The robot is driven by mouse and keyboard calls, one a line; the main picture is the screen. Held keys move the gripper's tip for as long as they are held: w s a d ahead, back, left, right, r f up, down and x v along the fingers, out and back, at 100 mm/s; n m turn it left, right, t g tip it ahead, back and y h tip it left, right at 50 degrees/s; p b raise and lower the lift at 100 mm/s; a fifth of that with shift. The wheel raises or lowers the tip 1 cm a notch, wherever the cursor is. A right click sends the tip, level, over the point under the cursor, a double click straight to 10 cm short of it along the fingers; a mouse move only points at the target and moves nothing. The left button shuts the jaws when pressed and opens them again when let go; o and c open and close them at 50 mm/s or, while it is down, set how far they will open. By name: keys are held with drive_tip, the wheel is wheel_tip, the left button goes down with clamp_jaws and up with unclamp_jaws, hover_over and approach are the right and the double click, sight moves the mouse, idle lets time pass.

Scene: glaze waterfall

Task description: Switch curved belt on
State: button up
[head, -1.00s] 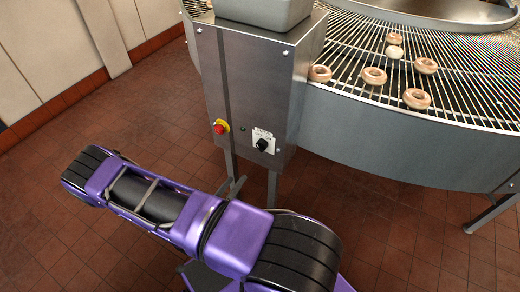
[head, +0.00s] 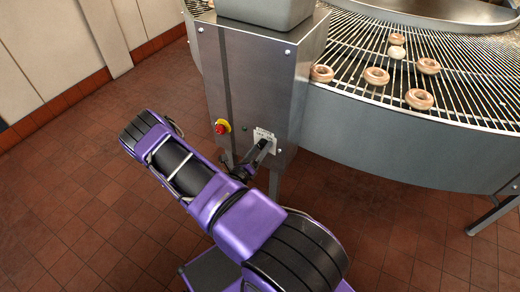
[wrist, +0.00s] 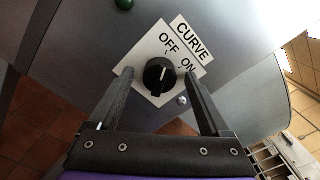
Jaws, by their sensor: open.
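The black rotary knob (wrist: 160,76) sits on a white plate (wrist: 150,52) marked OFF and ON, beside a label reading CURVE (wrist: 190,40). Its white mark points up in the wrist view, toward the OFF side. My gripper (wrist: 159,78) is open, with one finger on each side of the knob; I cannot tell whether either finger touches it. In the head view my gripper (head: 264,148) is at the plate on the steel control cabinet (head: 255,85) and hides the knob.
A dark green lamp (wrist: 124,4) is near the plate. The curved wire belt (head: 450,90) carries several doughnuts (head: 376,76). Tiled floor (head: 70,190) is clear at the left.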

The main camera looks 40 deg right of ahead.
clamp_jaws()
idle(0.5)
